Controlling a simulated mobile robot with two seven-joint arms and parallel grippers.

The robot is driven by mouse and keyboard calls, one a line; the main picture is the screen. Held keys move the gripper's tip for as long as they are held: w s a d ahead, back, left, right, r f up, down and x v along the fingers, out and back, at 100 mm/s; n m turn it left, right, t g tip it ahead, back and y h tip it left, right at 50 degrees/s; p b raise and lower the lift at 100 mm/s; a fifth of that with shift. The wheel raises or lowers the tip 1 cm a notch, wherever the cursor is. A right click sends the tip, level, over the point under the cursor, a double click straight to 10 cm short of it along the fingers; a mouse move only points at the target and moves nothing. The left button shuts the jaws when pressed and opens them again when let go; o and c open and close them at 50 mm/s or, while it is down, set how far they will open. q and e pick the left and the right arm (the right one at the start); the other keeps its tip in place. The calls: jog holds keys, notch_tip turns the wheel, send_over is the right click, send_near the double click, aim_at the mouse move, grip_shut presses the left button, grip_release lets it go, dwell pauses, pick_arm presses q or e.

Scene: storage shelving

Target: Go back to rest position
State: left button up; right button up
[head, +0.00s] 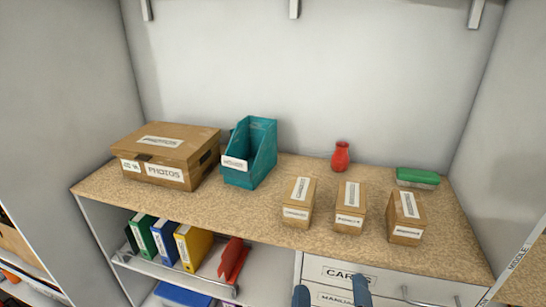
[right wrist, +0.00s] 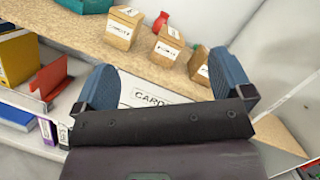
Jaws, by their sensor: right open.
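My right gripper (head: 331,295) shows at the bottom edge of the head view, its two blue fingertips apart in front of the drawer (head: 390,285) labelled "CARDS". In the right wrist view the right gripper (right wrist: 168,85) is open, with nothing between its blue fingers. It is below and in front of the shelf top (head: 330,238), apart from the boxes. My left gripper is not in view.
On the shelf top stand a photos box (head: 166,155), a teal file holder (head: 250,152), three small labelled boxes (head: 349,207), a red vase (head: 341,157) and a green brush (head: 418,177). Binders (head: 193,247) and a red divider (head: 232,260) stand on the lower shelf.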

notch_tip(320, 180, down, 14)
jog(key=d+n+g+y, duration=0.2)
jog(key=n+g+y, duration=0.35)
jog(key=n, duration=1.95)
jog(key=s+d+f+n+g+h, duration=0.2)
jog(key=s+d+f+n, duration=0.1)
jog(key=d+f, duration=0.3)
jog(key=s+d+f+n+g+h, duration=0.2)
jog(key=s+d+f, duration=0.4)
jog(key=d, duration=0.4)
jog(key=shift+d+f+n, duration=0.3)
jog(key=shift+f+n, duration=0.1)
jog(key=shift+f, duration=0.4)
jog(key=shift+o, duration=0.2)
jog(key=shift+w, duration=0.1)
